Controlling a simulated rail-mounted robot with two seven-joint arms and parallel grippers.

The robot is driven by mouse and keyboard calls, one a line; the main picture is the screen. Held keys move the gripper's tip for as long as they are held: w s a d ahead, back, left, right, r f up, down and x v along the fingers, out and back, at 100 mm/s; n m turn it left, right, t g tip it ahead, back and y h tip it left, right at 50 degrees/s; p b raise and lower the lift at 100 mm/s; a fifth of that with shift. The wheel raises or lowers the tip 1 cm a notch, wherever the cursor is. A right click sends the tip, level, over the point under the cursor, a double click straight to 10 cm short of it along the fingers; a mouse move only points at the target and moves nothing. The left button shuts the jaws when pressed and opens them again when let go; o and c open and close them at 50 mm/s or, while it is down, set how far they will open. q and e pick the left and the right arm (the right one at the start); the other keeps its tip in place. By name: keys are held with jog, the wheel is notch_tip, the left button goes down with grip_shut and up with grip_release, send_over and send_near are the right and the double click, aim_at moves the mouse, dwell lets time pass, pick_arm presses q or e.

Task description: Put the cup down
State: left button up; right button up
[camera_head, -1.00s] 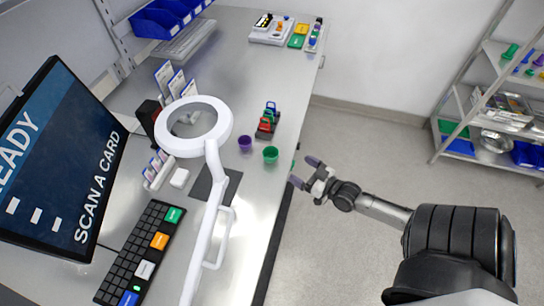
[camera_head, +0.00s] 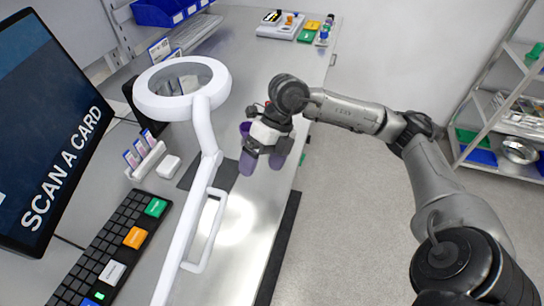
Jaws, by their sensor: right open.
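My right gripper (camera_head: 262,162) is open, pointing down over the steel table near its right edge. Its two purple-grey fingers stand apart. A purple cup (camera_head: 244,128) shows only in part, just behind and left of the gripper. I cannot tell whether the gripper touches it. The green cup seen earlier is hidden now, behind the gripper or wrist. My left gripper is not in view.
A white ring magnifier lamp (camera_head: 222,84) with its arm stands left of the gripper. A keyboard (camera_head: 115,250), a screen (camera_head: 45,130) and card holders (camera_head: 145,155) fill the left. The table's front middle (camera_head: 240,225) is clear. A shelf rack (camera_head: 500,100) stands at right.

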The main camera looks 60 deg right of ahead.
jog(key=w+d+r+m+t+h+b, duration=0.1)
jog(key=d+m+t+h+b, duration=0.1)
jog(key=d+h, duration=0.35)
jog(key=w+d+r+m+t+h+b, duration=0.1)
jog(key=d+r+m+h+b, duration=0.1)
jog(key=d+h, duration=0.35)
jog(key=shift+y, duration=0.9)
jog(key=x, duration=0.2)
jog(key=b+x, duration=0.1)
jog(key=x, duration=0.2)
jog(key=d+b+x, duration=0.1)
jog(key=x, duration=0.2)
jog(key=shift+s, duration=0.1)
jog(key=shift+b+x, duration=1)
jog(key=shift+x, duration=1.65)
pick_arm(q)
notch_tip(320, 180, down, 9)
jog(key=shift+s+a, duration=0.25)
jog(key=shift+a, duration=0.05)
pick_arm(e)
jog(key=shift+d, duration=0.1)
jog(key=shift+c, duration=0.4)
jog(key=c, duration=0.6)
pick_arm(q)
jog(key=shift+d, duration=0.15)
pick_arm(e)
jog(key=c, duration=0.4)
